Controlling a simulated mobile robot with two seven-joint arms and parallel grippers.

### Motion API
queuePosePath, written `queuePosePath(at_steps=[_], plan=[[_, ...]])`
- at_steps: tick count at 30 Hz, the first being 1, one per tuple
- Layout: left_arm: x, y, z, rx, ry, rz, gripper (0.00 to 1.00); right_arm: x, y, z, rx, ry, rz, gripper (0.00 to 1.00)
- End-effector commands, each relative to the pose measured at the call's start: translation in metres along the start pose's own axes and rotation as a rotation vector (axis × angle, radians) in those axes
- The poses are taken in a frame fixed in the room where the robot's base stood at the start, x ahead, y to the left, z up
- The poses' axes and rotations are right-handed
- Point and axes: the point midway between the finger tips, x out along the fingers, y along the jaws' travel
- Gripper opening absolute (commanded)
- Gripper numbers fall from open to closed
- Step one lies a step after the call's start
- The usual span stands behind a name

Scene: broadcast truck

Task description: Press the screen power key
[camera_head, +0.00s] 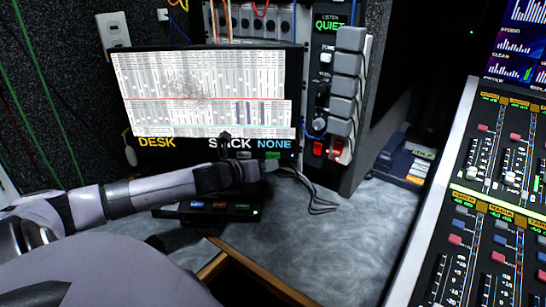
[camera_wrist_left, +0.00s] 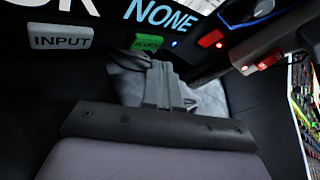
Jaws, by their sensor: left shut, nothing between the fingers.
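My left gripper (camera_head: 256,172) is at the screen's lower right edge, shut and empty. In the left wrist view its fingertips (camera_wrist_left: 159,66) lie just below the green key in the picture. I cannot tell whether they touch it. My right gripper is not in view.
A small box with coloured keys (camera_head: 208,209) lies below my left arm. Cables (camera_head: 312,194) lie right of the gripper. A rack with red switches (camera_head: 326,149) stands right of the screen. The mixing console (camera_head: 480,190) fills the right side. The middle counter (camera_head: 335,245) is clear.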

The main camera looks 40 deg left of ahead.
Motion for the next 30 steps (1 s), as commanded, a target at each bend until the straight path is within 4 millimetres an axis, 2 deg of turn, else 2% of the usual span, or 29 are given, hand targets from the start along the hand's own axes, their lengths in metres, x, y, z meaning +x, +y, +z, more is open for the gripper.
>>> queuePosePath(at_steps=[30], plan=[[0.0068,0.0049,0.0052,0.0,0.0,0.0,0.0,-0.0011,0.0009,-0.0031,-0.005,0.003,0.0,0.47]])
